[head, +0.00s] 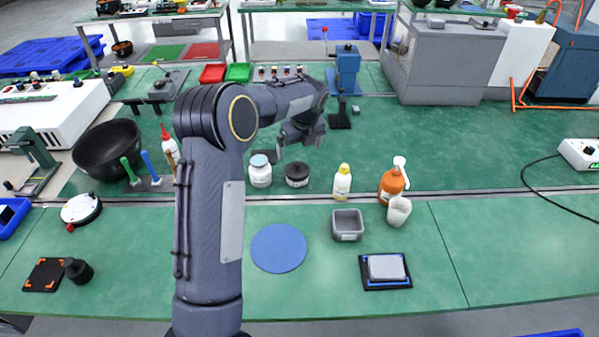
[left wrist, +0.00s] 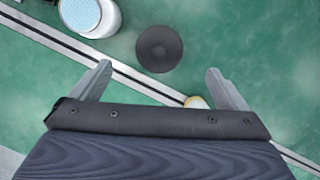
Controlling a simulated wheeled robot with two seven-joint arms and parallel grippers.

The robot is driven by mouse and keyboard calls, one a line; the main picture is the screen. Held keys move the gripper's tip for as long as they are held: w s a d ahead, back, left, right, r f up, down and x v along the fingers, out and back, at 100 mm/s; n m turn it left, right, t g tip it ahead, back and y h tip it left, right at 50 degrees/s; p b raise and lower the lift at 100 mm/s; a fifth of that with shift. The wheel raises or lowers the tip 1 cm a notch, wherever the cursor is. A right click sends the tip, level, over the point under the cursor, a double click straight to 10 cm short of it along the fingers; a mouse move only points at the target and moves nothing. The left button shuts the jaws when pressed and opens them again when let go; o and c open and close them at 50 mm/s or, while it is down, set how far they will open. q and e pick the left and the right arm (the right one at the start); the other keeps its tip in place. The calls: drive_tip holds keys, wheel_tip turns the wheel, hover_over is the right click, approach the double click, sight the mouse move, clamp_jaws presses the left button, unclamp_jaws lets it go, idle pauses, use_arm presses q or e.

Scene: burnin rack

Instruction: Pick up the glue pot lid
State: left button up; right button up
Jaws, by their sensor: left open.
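A dark, squat round pot with a flat black lid (head: 297,169) stands on the green bench, just right of a white jar with a light blue top (head: 260,172). I take the black disc as the glue pot lid; it appears seated on the pot. In the left wrist view the lid (left wrist: 159,48) lies just beyond the gap between the fingers, and the white jar (left wrist: 92,16) is at upper left. My left gripper (head: 301,142) is open and empty, above and slightly behind the pot. It also shows in the left wrist view (left wrist: 158,70). My right gripper is not seen.
A yellow-capped bottle (head: 342,182) and an orange pump bottle (head: 391,184) stand right of the pot. A black bowl (head: 107,149) is at left. A grey tub (head: 347,225) and a blue round mat (head: 279,248) are in front. The bench at right is mostly clear.

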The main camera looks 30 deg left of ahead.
sight(298, 164)
use_arm(q)
drive_tip(key=shift+w+a+f, duration=0.1)
drive_tip(key=shift+w+f, duration=0.1)
drive_tip(key=shift+f, duration=0.25)
drive_tip(key=x, duration=0.2)
drive_tip(key=p+x, duration=0.1)
drive_tip(key=x, duration=0.3)
drive_tip(key=shift+s+f, duration=0.25)
drive_tip(key=shift+w+f+p, duration=0.1)
drive_tip(key=shift+f+p, duration=0.2)
drive_tip(key=shift+f, duration=0.2)
drive_tip(key=shift+r, duration=0.1)
drive_tip(key=c, duration=1.1)
drive_tip(key=shift+o, duration=0.2)
